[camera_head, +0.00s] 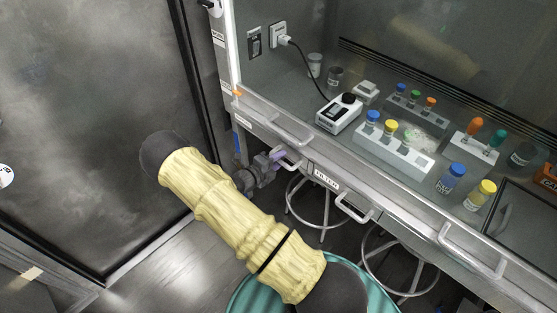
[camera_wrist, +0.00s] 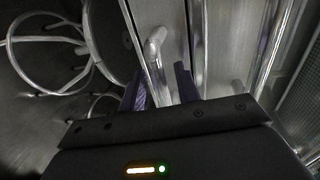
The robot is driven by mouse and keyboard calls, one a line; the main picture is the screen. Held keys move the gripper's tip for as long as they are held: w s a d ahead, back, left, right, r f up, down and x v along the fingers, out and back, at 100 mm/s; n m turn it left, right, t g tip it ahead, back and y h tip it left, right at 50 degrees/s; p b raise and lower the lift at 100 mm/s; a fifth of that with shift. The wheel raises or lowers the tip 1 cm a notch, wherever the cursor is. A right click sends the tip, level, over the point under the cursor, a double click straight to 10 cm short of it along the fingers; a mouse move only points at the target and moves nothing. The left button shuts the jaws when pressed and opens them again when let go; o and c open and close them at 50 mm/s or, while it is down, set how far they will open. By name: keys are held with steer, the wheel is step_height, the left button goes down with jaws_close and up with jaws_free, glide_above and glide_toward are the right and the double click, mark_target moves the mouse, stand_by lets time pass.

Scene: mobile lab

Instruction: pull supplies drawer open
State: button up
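A grey drawer front (camera_wrist: 198,30) with a curved metal handle (camera_wrist: 155,48) fills the middle of the wrist view. My gripper (camera_wrist: 161,88) has its two dark purple fingers apart, one on each side of the handle's bar. A gap shows between the bar and the right finger; whether the left finger touches is unclear. In the head view my gripper (camera_head: 276,157) is at the left drawer handle (camera_head: 289,162) under the bench, partly covering it. The drawer looks closed, flush with the bench front. A small label (camera_head: 326,179) sits right of it, too small to read.
A second handle (camera_head: 355,208) and a third handle (camera_head: 470,252) lie further right. Stools (camera_head: 315,212) stand below the bench. The hood top holds a white vial rack (camera_head: 392,152), a meter (camera_head: 339,113) and loose vials. A dark panel (camera_head: 85,110) stands at left.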

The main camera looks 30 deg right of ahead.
jaws_close()
steer(key=shift+a, duration=0.1)
steer(key=f+p+v, duration=0.3)
steer(key=v, duration=1.2)
steer(key=shift+s+a, duration=0.25)
steer(key=shift+a, duration=0.4)
steer(key=shift+f, duration=0.15)
jaws_free()
